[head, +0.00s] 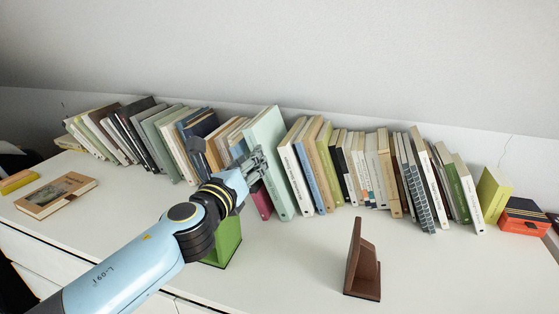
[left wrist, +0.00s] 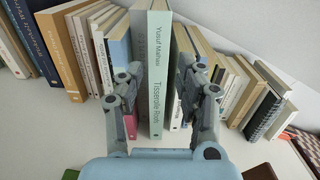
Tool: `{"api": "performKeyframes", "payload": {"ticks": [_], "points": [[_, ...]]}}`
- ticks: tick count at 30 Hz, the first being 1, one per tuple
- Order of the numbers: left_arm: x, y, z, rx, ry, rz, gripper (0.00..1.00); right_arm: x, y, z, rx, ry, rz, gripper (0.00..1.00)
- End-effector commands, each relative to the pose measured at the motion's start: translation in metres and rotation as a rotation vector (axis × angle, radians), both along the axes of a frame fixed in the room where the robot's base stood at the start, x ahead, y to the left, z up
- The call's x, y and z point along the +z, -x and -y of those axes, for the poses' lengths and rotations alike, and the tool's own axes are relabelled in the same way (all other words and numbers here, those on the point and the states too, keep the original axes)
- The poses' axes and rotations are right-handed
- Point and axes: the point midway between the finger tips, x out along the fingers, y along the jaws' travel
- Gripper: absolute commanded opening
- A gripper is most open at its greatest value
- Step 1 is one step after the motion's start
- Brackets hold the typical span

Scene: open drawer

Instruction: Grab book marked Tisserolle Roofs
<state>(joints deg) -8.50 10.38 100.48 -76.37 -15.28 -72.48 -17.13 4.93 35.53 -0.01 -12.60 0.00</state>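The pale mint book (left wrist: 159,80) has "Tisserolle Roofs" and "Yusuf Maltasi" on its spine and stands upright in the row. In the head view it is the tall mint book (head: 272,165) near the middle. My left gripper (left wrist: 157,75) is open, with one finger on each side of this spine in the left wrist view. Gaps show between the fingers and the spine. In the head view the left gripper (head: 253,166) is at the book's left side, partly covering its neighbours. How far the fingertips reach in beside the book is unclear. My right gripper is not in view.
Books stand close on both sides of the mint one, including a grey-green one (left wrist: 140,70) and a cream one (head: 294,170). A green bookend (head: 228,245) is below my left arm. A brown bookend (head: 363,265) stands in front. A flat book (head: 56,194) lies at left.

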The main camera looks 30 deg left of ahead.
Motion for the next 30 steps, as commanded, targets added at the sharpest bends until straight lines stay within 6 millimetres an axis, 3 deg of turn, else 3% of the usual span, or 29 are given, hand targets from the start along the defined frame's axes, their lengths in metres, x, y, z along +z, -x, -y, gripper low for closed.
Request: {"api": "performKeyframes", "payload": {"ticks": [15,23,30], "points": [[-0.002,-0.059,-0.016,0.002,0.003,0.000,0.37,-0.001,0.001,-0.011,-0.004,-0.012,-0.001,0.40],[-0.002,-0.062,-0.017,0.003,0.003,0.000,0.37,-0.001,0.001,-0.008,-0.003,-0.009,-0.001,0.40],[-0.002,-0.062,-0.017,0.003,0.004,0.000,0.04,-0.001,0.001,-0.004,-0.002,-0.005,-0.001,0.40]]}}
